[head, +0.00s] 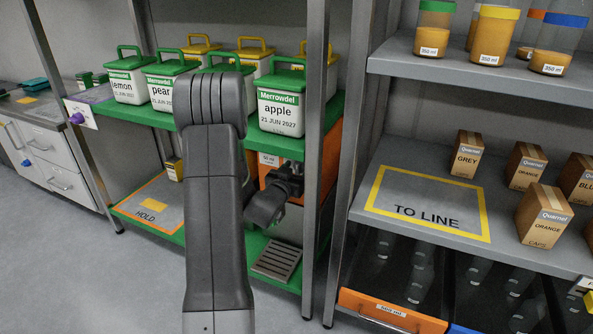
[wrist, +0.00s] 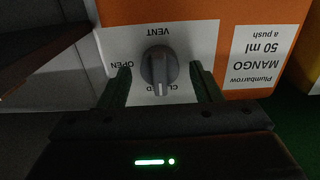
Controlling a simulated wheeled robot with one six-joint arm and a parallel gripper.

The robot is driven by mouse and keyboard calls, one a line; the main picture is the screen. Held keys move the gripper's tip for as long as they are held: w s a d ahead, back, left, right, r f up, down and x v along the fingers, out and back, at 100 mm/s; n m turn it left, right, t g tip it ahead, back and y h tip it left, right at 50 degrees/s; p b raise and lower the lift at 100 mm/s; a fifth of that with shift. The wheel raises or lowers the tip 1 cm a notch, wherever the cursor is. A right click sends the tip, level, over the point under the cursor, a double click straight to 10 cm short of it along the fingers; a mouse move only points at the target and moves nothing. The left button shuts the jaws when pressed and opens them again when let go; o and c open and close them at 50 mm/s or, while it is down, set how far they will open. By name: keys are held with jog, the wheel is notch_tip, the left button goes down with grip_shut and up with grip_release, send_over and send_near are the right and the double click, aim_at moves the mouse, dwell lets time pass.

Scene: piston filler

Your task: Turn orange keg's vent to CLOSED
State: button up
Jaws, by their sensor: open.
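The orange keg (wrist: 245,12) fills the upper part of the wrist view; its label reads Plumbarrow MANGO, upside down. On its white vent plate (wrist: 195,45) sits a grey knob (wrist: 158,66). VENT is printed above it, OPEN to its left, and CLOSED below it, partly hidden. The knob stands upright in the picture, its pale mark at the lower end, toward CLOSED. My gripper (wrist: 160,86) is open, one finger on each side of the knob, with a visible gap to each. In the head view the keg (head: 331,150) shows behind a post and my arm on the lower shelf.
Merrowdel tubs, including apple (head: 281,105), stand on the green shelf above. A shelf post (head: 316,130) stands close to the keg. A drain grate (head: 277,258) lies in front below it. The TO LINE area (head: 425,190) at right is empty.

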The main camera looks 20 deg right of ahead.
jog(key=p+v, duration=0.2)
jog(key=v, duration=1.1)
jog(key=shift+s+a+p, duration=0.25)
jog(key=shift+s+p, duration=0.05)
jog(key=b+x, duration=0.2)
jog(key=x, duration=1.2)
jog(key=shift+a+b, duration=0.1)
jog(key=shift+b, duration=0.25)
jog(key=shift+a, duration=0.1)
